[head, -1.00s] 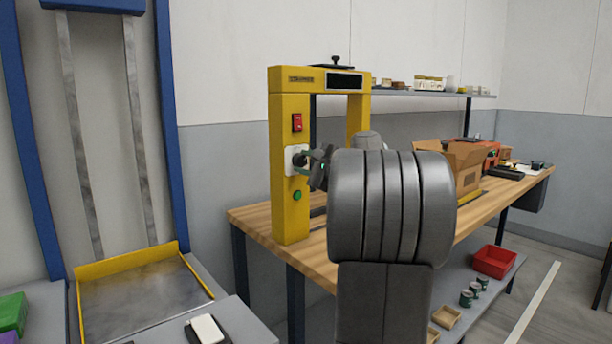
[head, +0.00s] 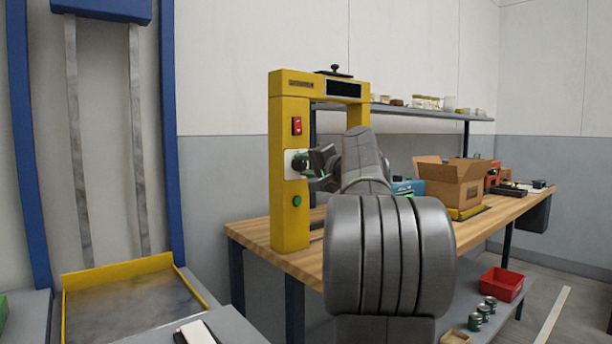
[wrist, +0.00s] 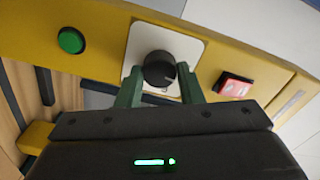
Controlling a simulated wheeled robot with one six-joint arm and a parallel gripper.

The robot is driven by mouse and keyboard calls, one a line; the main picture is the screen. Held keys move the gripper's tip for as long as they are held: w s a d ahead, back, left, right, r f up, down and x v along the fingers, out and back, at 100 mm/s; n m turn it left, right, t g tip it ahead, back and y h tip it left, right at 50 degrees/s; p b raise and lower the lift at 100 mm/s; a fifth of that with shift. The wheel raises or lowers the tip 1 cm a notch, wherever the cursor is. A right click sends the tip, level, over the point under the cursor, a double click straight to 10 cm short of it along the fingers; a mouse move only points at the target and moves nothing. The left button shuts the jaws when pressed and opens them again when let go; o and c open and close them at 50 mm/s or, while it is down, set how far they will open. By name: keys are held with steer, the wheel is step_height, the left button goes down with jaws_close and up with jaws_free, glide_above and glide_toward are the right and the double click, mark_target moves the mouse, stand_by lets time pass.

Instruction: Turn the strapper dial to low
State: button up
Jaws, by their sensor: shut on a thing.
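The strapper (head: 290,220) is a yellow frame standing on the wooden bench. Its black round dial (wrist: 159,70) sits on a white plate (wrist: 190,48) in the wrist view. In the head view the dial (head: 299,162) is partly covered by my gripper. My gripper (wrist: 157,82) has its two green fingers on either side of the dial and is shut on it. In the head view my gripper (head: 311,164) reaches the post from the right. The dial's pointer setting is too small to read.
A red switch (head: 297,125) is above the dial and a green button (head: 297,201) below it, both close to my gripper. An open cardboard box (head: 455,188) stands on the bench (head: 262,236) to the right. A lift with a yellow-edged platform (head: 130,300) is at left.

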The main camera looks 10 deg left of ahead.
steer(key=shift+f+n+b, duration=0.2)
steer(key=shift+n+b, duration=0.2)
steer(key=shift+n, duration=0.3)
steer(key=shift+r, duration=0.1)
steer(key=o, duration=1)
steer(key=shift+c, duration=0.2)
steer(key=v, duration=1.3)
steer(key=shift+s+d+p, duration=0.25)
steer(key=shift+d+p, duration=0.05)
steer(key=shift+p, duration=0.1)
steer(key=b+x, duration=0.1)
steer(key=x, duration=1.3)
steer(key=shift+r, duration=0.1)
